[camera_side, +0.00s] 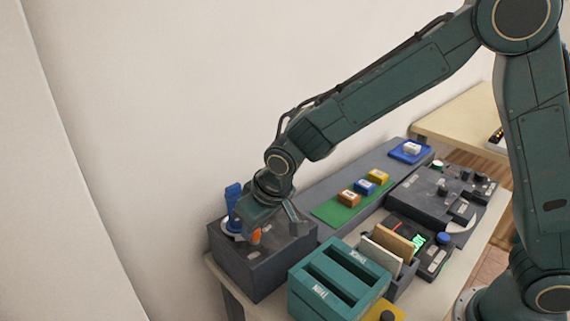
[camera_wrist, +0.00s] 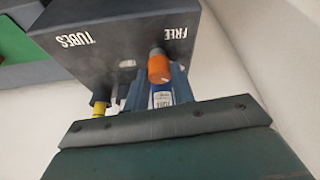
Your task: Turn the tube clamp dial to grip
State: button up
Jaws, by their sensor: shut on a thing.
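The tube clamp box (camera_side: 262,265) is dark grey and stands at the left end of the table. In the wrist view its face (camera_wrist: 118,75) carries the words TUBES and FREE. An orange-ended cylinder (camera_wrist: 158,68) stands close in front of the fingers, near FREE. It also shows beside my gripper (camera_side: 262,222) in the side view (camera_side: 256,237). A tall blue upright (camera_side: 233,203) stands left of my gripper.
A yellow-ended piece (camera_wrist: 99,107) shows at the left in the wrist view. A teal two-slot box (camera_side: 335,283) stands right of the clamp box. Behind are a green mat (camera_side: 335,212) with small blocks and a grey panel (camera_side: 435,198). The wall is close behind.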

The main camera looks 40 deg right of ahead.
jog(key=m+h, duration=0.1)
jog(key=m, duration=0.1)
jog(key=m+h, duration=0.1)
jog(key=m, duration=0.2)
jog(key=shift+a+m, duration=0.2)
jog(key=shift+m, duration=0.1)
jog(key=m+h, duration=0.1)
jog(key=m, duration=0.1)
jog(key=m+g, duration=0.1)
jog(key=m, duration=0.2)
jog(key=shift+w+a+h, duration=0.1)
jog(key=shift+h, duration=0.3)
jog(key=o, duration=1)
jog(key=shift+r, duration=0.1)
jog(key=v, duration=1.3)
jog(key=shift+r, duration=0.35)
jog(key=shift+w+g, duration=0.15)
jog(key=shift+g, duration=0.15)
